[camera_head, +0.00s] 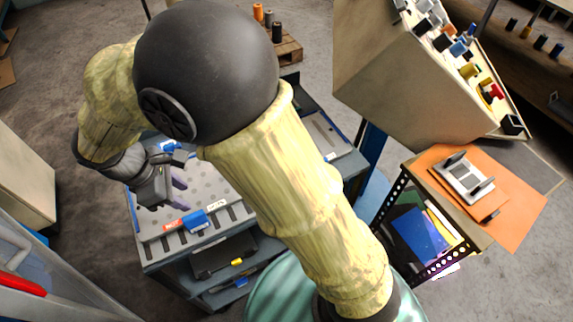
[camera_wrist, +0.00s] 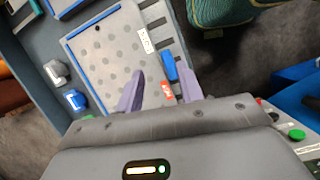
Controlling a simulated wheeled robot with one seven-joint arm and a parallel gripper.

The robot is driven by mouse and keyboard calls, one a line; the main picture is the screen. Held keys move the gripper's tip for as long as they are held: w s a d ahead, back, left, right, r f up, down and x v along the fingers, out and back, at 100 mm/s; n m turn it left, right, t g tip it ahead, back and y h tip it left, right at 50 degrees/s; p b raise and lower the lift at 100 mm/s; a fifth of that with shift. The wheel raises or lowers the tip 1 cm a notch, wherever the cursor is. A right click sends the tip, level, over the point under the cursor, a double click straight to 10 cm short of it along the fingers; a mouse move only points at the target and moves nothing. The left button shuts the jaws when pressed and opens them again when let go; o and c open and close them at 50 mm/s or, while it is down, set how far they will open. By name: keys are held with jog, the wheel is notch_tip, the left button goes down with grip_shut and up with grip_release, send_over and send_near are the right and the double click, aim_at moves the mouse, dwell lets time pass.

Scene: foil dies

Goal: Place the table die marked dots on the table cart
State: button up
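The table cart (camera_head: 150,251) is blue-grey, with a pale top panel patterned in grey dots and dark slots along its front edge. The dotted panel (camera_wrist: 105,62) also shows in the wrist view. My gripper (camera_head: 180,190) is over the cart top; its purple fingers stand apart with nothing held between them (camera_wrist: 160,84). A silver plate with black handles (camera_head: 465,179), possibly a die, lies on a wooden-topped stand at the right, away from my gripper. No mark on it is readable, so I cannot tell which die is marked dots.
A blue block (camera_head: 194,220) and a red tag (camera_head: 173,225) sit at the cart's front edge. Two small blocks (camera_wrist: 75,100) are beside the panel. A sloped cream console (camera_head: 400,85) stands behind the stand. A black perforated rack (camera_head: 425,240) is below its top.

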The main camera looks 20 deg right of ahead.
jog(key=d+m+t+y, duration=0.2)
jog(key=d+m, duration=1.6)
jog(key=d, duration=0.9)
jog(key=shift+d+f+m+y, duration=0.3)
jog(key=shift+d+f+y, duration=0.1)
jog(key=shift+y, duration=0.5)
